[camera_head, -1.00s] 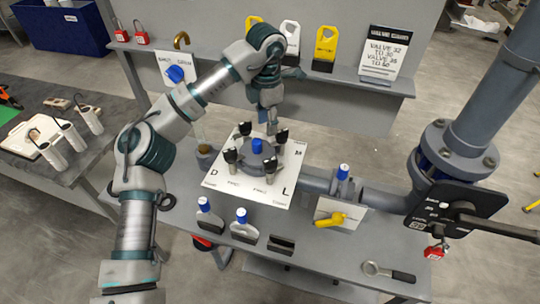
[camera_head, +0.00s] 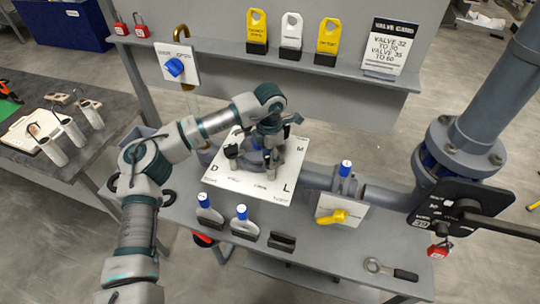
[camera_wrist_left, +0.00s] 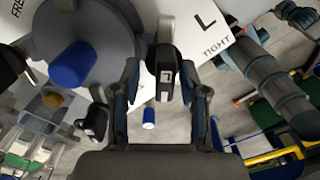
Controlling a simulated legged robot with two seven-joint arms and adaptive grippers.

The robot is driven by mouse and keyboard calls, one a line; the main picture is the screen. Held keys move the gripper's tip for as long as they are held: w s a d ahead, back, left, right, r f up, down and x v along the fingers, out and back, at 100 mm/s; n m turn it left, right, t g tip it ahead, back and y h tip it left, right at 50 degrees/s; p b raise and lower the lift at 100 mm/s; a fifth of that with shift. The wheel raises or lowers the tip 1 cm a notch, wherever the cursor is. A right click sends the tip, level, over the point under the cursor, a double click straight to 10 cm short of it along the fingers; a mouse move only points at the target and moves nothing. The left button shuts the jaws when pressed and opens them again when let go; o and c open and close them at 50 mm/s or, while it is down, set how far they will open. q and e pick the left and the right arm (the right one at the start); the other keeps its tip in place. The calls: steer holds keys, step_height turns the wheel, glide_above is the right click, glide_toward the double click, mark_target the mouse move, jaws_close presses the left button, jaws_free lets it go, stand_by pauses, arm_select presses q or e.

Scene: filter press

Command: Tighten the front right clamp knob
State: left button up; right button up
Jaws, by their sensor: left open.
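The filter press body is a grey round housing with a blue cap (camera_wrist_left: 72,64), on a white plate (camera_head: 222,182) marked with letters. Black clamp knobs stand around it; the front left one (camera_head: 231,151) is in clear view in the head view. My left gripper (camera_head: 271,153) is over the housing and hides most of it and the other knobs. In the left wrist view a black knob (camera_wrist_left: 163,72), near the L marking and the word TIGHT, lies between the open fingers of the left gripper (camera_wrist_left: 167,88). I cannot tell whether they touch it. My right gripper is out of view.
A yellow valve handle (camera_head: 334,216) is to the right. A wrench (camera_head: 390,270) lies at the bench front. A grey pipe (camera_head: 495,75) rises at the right.

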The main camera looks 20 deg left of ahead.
arm_select(q)
steer(key=shift+d, duration=0.15)
steer(key=shift+d+r, duration=0.1)
steer(key=shift+c, duration=1.2)
steer(key=shift+d, duration=0.1)
jaws_close()
